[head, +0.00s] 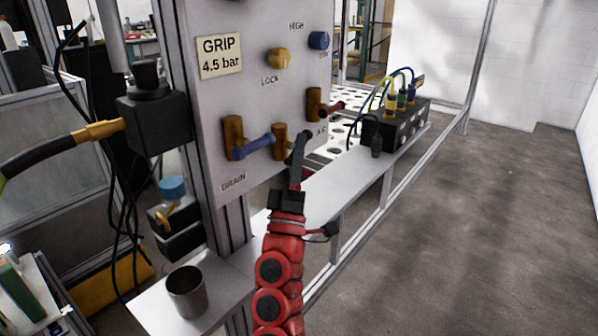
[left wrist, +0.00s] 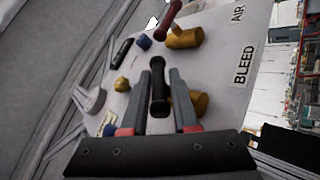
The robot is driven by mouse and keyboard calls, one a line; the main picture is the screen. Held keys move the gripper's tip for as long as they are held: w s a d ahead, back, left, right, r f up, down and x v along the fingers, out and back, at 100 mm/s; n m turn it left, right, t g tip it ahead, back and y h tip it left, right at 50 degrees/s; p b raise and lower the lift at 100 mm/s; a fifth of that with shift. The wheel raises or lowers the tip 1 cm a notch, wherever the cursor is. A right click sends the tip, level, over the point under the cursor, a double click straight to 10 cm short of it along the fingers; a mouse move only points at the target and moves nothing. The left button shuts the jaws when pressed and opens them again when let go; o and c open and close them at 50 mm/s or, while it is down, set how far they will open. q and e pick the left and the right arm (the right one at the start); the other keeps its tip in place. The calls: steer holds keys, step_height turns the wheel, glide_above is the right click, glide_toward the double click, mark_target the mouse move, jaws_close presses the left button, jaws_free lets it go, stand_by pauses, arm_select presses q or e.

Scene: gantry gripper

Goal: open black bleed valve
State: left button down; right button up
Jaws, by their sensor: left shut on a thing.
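The black bleed valve handle (left wrist: 159,92) lies between the fingers of my left gripper (left wrist: 160,98) in the left wrist view. The gripper is shut on it. The valve's brass body (left wrist: 200,103) shows just right of the fingers, near the BLEED label (left wrist: 244,65). In the head view the brass body (head: 279,140) sits on the panel between the blue-handled and red-handled valves. My left gripper (head: 301,142) reaches up to it from below, and its fingers mostly hide the black handle there. My right gripper is not in view.
On the grey panel (head: 265,98), the blue drain handle (head: 253,146) is close on the left and the red air handle (head: 332,108) close on the right. A yellow knob (head: 279,58) is above. A metal cup (head: 186,291) stands on the shelf below.

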arm_select(q)
steer(key=shift+a+r, duration=0.1)
steer(key=shift+r, duration=0.05)
stand_by(0.3)
steer(key=c, duration=0.8)
jaws_free()
steer(key=shift+s, duration=0.1)
